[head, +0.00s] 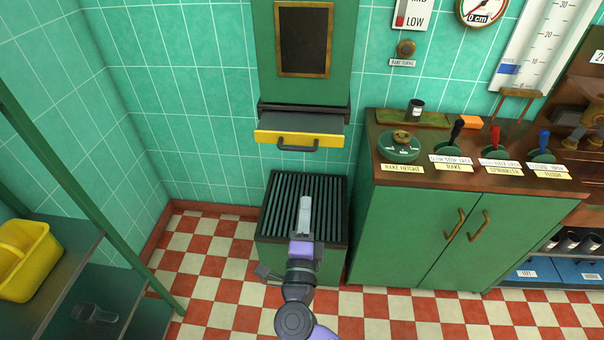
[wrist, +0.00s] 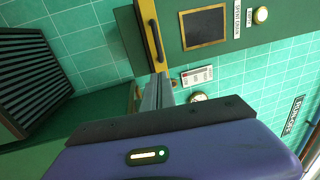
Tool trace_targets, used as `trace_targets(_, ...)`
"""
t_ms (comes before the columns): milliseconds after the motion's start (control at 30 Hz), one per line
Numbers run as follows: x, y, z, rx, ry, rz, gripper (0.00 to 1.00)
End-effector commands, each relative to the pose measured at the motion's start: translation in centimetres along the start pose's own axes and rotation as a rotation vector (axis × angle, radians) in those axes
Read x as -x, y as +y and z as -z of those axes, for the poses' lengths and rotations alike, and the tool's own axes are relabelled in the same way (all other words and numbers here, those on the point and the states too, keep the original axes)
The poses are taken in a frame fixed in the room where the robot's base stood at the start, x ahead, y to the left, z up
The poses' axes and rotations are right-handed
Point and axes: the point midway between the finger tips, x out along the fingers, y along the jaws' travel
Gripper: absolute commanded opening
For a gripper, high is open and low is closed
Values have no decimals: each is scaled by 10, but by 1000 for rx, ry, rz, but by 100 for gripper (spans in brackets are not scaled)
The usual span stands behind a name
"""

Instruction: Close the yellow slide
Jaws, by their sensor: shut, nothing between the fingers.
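The yellow slide (head: 267,136) is a flat tray with a yellow front and a dark bar handle (head: 298,148). It sticks out from the bottom of the green wall chute (head: 262,45), so it stands open. In the wrist view the yellow front (wrist: 149,28) shows at the top, turned on its side. My gripper (head: 305,200) is shut and empty. In the head view it appears below the handle, over the slatted bin, apart from the slide. Its fingers (wrist: 158,88) point toward the slide's side in the wrist view.
A dark slatted bin (head: 280,205) stands on the checkered floor under the slide. A green cabinet (head: 400,235) with labelled levers and a dial stands to the right. A shelf rack with a yellow bin (head: 28,262) is at the left. Tiled wall lies left of the chute.

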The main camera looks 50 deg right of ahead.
Motion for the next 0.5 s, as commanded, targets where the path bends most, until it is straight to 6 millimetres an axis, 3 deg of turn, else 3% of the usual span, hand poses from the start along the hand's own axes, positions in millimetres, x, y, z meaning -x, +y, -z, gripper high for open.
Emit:
trace_targets(167,-12,-3,4,-10,17,3,0)
trace_targets(500,-75,-5,5,-9,17,5,0)
